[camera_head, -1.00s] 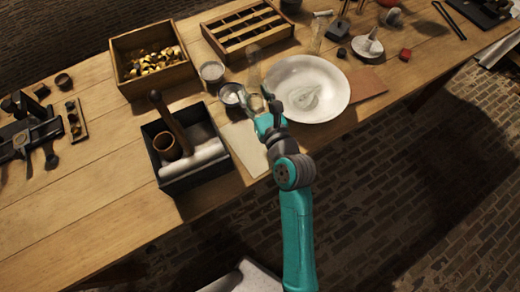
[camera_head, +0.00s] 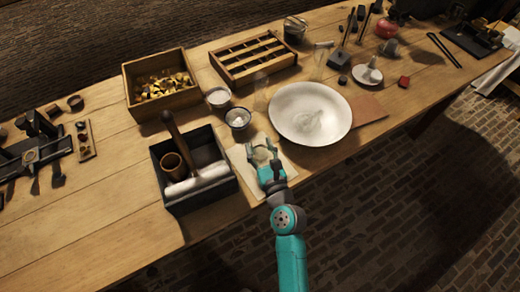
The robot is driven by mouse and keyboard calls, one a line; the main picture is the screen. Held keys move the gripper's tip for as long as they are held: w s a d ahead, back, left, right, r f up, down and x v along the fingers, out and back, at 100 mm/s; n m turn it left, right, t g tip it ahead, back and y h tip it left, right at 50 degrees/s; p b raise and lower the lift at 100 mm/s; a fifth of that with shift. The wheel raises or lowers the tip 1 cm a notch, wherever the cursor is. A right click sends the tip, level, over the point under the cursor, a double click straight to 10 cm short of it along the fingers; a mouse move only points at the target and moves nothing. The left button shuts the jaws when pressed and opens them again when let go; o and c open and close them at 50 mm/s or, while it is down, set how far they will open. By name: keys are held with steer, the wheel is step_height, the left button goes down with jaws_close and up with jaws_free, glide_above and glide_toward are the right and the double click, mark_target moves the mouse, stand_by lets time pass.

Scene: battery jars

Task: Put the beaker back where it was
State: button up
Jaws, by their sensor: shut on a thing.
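My gripper (camera_head: 262,150) is over a pale sheet (camera_head: 238,161) at the front of the table, between the dark box and the white bowl. Its fingers are around a small, pale, see-through thing, the beaker (camera_head: 262,156), which is faint and partly hidden by the fingers. I cannot tell whether its base touches the sheet. Another clear glass vessel (camera_head: 261,94) stands behind, left of the bowl.
A dark box (camera_head: 232,186) with a pestle-like handle, a brown cup and a white roll stands left. The wide white bowl (camera_head: 341,131) is close right. Two small jars (camera_head: 218,98) (camera_head: 238,118) stand behind. A wooden box (camera_head: 140,111) and a slotted rack (camera_head: 233,76) are farther back.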

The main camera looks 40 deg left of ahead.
steer(key=shift+f, duration=0.75)
steer(key=shift+f, duration=0.15)
steer(key=o, duration=1.3)
steer(key=shift+c, duration=0.2)
steer(key=shift+s+d, duration=0.1)
steer(key=v, duration=1.1)
steer(key=shift+s+d, duration=0.2)
steer(key=shift+d, duration=0.1)
